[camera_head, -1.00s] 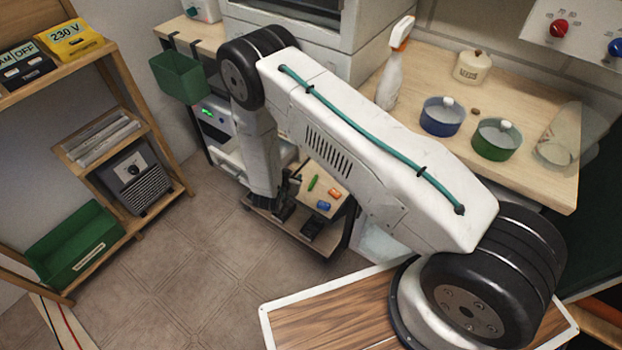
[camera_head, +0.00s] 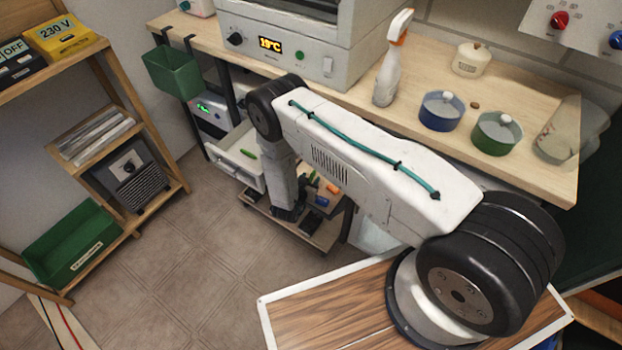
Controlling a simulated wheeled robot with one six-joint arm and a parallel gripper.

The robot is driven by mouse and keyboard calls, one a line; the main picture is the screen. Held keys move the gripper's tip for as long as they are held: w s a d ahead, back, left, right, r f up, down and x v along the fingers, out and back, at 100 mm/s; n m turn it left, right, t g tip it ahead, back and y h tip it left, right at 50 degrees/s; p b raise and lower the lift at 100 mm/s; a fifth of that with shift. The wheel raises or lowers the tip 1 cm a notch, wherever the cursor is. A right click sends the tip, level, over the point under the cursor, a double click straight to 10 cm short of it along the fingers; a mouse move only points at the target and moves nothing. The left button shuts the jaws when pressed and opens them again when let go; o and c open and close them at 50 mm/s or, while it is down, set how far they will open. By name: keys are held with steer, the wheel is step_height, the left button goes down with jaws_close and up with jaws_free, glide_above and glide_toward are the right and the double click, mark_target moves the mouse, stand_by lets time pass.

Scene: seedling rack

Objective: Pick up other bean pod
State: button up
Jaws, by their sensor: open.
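One green bean pod (camera_head: 249,153) lies in the white open drawer under the bench. Another green pod (camera_head: 314,177) is partly visible on the low wooden trolley, just right of my wrist. My gripper (camera_head: 297,217) is open and points down over the trolley's front part, nearer the camera than the trolley pod. Its fingers are dark and small; I see nothing between them. My wrist and forearm cover part of the trolley top.
An orange piece (camera_head: 333,188) and a blue piece (camera_head: 322,201) lie on the trolley close to my gripper. The white drawer (camera_head: 226,158) sticks out left of my wrist. The bench (camera_head: 360,112) overhangs behind. Tiled floor (camera_head: 195,260) at left is clear.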

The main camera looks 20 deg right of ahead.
jaws_close()
steer(key=shift+r, duration=0.1)
